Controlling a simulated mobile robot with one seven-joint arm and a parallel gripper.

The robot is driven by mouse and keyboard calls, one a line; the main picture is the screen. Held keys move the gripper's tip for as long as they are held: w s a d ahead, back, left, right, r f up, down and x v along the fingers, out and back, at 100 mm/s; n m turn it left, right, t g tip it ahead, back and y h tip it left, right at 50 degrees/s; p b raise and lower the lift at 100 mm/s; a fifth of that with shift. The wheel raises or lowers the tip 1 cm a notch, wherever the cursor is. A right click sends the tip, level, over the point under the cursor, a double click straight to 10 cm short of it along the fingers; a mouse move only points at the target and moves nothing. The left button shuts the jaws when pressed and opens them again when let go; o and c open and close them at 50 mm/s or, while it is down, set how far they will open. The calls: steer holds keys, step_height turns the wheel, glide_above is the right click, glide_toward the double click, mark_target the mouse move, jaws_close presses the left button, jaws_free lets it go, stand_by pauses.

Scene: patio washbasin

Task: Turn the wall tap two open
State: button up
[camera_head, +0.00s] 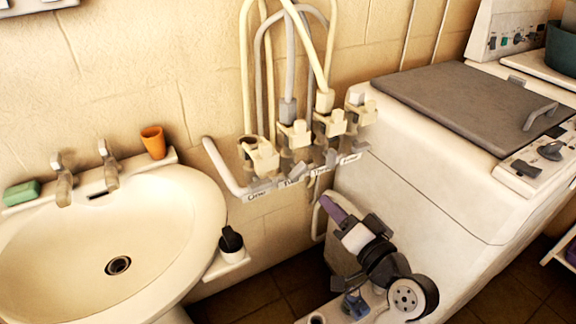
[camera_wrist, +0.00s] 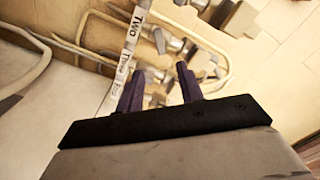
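Several wall taps stand in a row above a label strip (camera_head: 300,180) reading One to Four from left to right. Wall tap two (camera_head: 295,134), second from left, is a cream body with a grey hose rising from it. Its handle position is hard to read. In the wrist view the "TWO" label (camera_wrist: 131,32) is near the top, with tap parts (camera_wrist: 172,44) beside it. My gripper (camera_head: 331,207) is below and right of the strip in the head view. In the wrist view its two purple fingers (camera_wrist: 160,72) are apart, with nothing held between them.
A washbasin (camera_head: 190,215) is at left, with an orange cup (camera_head: 153,142) and green soap (camera_head: 21,193) on its ledge. A black-topped cup (camera_head: 231,244) stands on a small shelf. A white washing machine (camera_head: 440,170) is close on the right. Hoses (camera_head: 246,80) rise above the taps.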

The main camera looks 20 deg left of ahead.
mark_target(302, 173)
steer(key=p+x, duration=0.3)
steer(key=x, duration=1)
steer(key=shift+w+a+p, duration=0.2)
steer(key=shift+a+p, duration=0.05)
steer(key=shift+p, duration=0.15)
jaws_close()
